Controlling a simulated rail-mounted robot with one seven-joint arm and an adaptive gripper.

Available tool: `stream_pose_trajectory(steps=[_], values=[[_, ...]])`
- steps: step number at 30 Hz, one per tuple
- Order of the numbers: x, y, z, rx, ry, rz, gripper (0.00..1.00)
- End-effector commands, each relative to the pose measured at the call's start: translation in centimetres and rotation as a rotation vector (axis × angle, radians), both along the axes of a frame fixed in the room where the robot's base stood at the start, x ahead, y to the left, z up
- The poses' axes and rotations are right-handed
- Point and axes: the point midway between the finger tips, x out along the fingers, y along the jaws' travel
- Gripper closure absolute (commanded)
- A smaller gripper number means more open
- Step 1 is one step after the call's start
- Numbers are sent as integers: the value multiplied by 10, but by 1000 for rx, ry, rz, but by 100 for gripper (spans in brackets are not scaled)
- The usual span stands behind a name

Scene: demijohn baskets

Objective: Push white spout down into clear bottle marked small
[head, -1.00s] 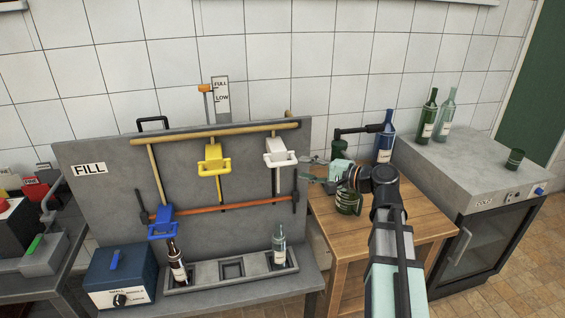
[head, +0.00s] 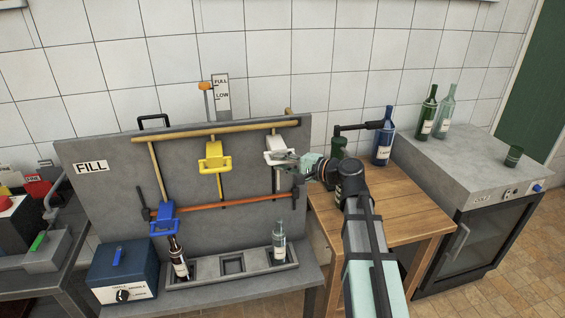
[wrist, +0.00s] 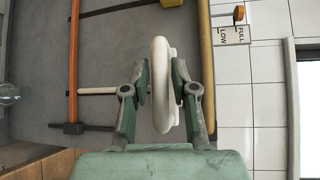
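The white spout (head: 279,144) hangs on the grey fill panel, at the right end of the wooden rail. The clear bottle (head: 279,243) stands tilted in the right slot of the grey tray below it; its label is too small to read. My gripper (head: 291,162) is at the white spout's front handle. In the wrist view, my gripper's fingers (wrist: 161,88) are apart, one on each side of the white handle (wrist: 161,60). A narrow gap seems to show on the left; contact on the right is unclear.
A yellow spout (head: 214,157) and a blue spout (head: 164,218) hang to the left. A brown bottle (head: 178,257) stands in the tray's left slot. A wooden table (head: 400,192) stands at the right.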

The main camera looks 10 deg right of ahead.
Motion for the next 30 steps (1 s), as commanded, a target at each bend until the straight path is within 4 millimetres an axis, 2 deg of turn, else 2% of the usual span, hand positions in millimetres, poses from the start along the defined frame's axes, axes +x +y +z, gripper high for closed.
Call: stream_pose_trajectory(steps=[8, 14, 20, 30], values=[[0, 0, -1, 0, 0, 0, 100], [0, 0, -18, 0, 1, 1, 100], [-1, 0, -65, -1, 3, 1, 100], [-1, 0, -163, -1, 4, 2, 100]])
